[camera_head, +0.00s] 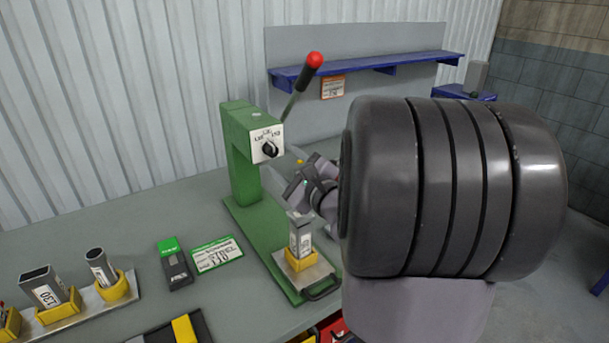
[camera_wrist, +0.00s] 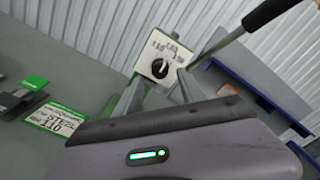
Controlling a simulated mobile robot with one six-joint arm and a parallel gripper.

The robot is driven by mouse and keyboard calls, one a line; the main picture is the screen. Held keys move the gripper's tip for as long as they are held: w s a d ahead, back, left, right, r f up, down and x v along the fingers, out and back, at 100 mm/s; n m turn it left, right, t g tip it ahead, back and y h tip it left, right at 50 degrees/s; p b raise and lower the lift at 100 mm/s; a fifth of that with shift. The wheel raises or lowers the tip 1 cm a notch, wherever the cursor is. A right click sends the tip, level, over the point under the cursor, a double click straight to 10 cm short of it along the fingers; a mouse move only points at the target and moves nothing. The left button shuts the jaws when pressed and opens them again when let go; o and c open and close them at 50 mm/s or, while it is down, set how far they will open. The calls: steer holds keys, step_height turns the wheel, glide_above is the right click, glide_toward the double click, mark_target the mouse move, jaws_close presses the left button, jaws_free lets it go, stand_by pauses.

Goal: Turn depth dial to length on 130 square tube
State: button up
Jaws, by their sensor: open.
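The depth dial is a black knob (camera_head: 269,149) on a white plate with several printed lengths, on the head of a green press (camera_head: 239,160). It also shows in the wrist view (camera_wrist: 160,68). I cannot read its setting surely. My gripper (camera_head: 303,178) is open and empty, below and right of the dial and apart from it. In the wrist view its fingers (camera_wrist: 158,93) lie just below the dial plate. A square tube (camera_head: 301,238) stands upright in a yellow holder on the press base; its label is unclear. Another square tube (camera_head: 45,288) at left has an upside-down label like 130.
A red-knobbed lever (camera_head: 314,62) rises right of the dial. A green-edged card (camera_head: 217,254) reads STEEL 110, beside a dark green-topped device (camera_head: 174,262). A round tube (camera_head: 101,268) stands at left. A blue shelf (camera_head: 400,62) is behind. My arm hides the right side.

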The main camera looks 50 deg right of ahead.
steer(key=b+v, duration=0.4)
steer(key=v, duration=1)
